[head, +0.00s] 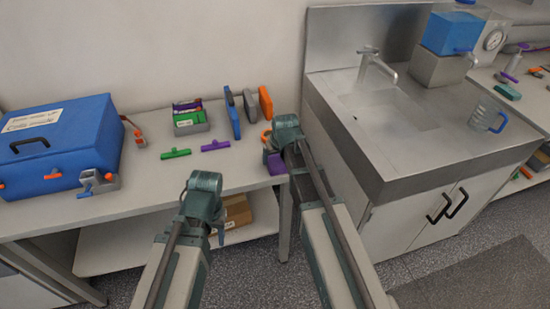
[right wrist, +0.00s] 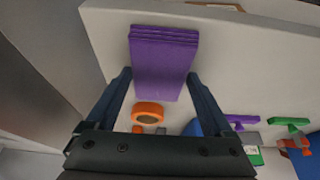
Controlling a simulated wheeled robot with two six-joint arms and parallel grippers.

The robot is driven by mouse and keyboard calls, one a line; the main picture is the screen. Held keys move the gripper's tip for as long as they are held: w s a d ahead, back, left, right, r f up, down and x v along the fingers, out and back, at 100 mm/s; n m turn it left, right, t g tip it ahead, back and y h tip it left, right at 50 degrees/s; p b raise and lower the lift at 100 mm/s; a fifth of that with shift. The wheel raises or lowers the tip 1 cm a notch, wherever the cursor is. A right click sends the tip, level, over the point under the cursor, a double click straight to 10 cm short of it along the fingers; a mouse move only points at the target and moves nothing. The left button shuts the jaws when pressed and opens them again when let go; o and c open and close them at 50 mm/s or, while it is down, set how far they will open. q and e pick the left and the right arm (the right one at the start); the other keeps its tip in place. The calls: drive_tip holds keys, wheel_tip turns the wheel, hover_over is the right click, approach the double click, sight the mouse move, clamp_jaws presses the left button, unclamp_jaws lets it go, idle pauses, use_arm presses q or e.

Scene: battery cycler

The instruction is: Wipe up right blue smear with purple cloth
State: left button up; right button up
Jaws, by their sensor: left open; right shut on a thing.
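The purple cloth (right wrist: 164,55) is a folded, flat block between the fingers of my right gripper (right wrist: 163,88). In the head view the cloth (head: 276,164) shows just below my right gripper (head: 272,150), at the bench's right end near the front edge. My right gripper is shut on the cloth; I cannot tell whether the cloth touches the bench top. I cannot make out a blue smear in either view; the right arm and cloth cover part of this bench end. My left gripper (head: 204,205) is open and empty in front of the bench's front edge.
A large blue case (head: 62,140) stands at the bench's left. Green (head: 176,153) and purple (head: 215,145) bars lie mid-bench. Blue, grey and orange plates (head: 265,102) stand at the back. An orange ring (right wrist: 148,113) is close to the cloth. A steel sink (head: 390,115) adjoins on the right.

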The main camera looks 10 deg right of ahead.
drive_tip(key=shift+a+r+p, duration=0.1)
drive_tip(key=shift+r+p, duration=2.4)
drive_tip(key=shift+r, duration=0.35)
wheel_tip(320, 180, up, 3)
drive_tip(key=p, duration=0.3)
